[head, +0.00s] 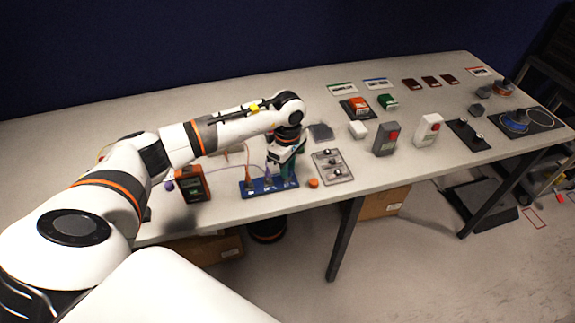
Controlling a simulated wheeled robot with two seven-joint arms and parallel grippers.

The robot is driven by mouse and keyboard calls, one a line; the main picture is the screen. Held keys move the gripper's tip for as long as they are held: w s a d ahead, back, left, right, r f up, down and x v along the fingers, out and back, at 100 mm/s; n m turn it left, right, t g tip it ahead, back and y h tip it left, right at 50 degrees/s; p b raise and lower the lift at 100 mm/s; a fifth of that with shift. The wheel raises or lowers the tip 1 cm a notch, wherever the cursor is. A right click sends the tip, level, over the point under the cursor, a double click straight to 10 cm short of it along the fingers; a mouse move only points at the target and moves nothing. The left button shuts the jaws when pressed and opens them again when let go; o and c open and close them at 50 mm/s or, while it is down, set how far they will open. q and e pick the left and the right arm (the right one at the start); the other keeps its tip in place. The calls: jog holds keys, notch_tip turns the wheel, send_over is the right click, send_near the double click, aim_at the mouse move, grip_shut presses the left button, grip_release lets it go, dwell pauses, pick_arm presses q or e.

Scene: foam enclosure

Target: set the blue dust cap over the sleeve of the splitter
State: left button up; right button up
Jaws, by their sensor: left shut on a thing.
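My left gripper (278,160) comes down over the blue base plate (256,192), at the near edge of the table. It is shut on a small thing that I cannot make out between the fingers. The plate carries several small upright fittings, with an orange (249,177) and a purple (268,180) one showing. I take this to be the splitter; its sleeve is partly hidden by my gripper. No blue dust cap can be made out for certain. My right gripper is not in view.
An orange-and-black handheld meter (192,186) stands left of the plate. A small orange cap (313,183) and a metal plate with knobs (332,166) lie to its right. Grey (384,139) and white (428,130) boxes stand farther right. The table's left rear is clear.

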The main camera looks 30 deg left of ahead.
pick_arm(q)
jog(key=shift+f+b, duration=0.6)
jog(key=shift+f, duration=0.1)
jog(key=o, duration=1)
notch_tip(320, 180, up, 12)
jog(key=shift+r+b, duration=0.1)
jog(key=shift+b, duration=1.1)
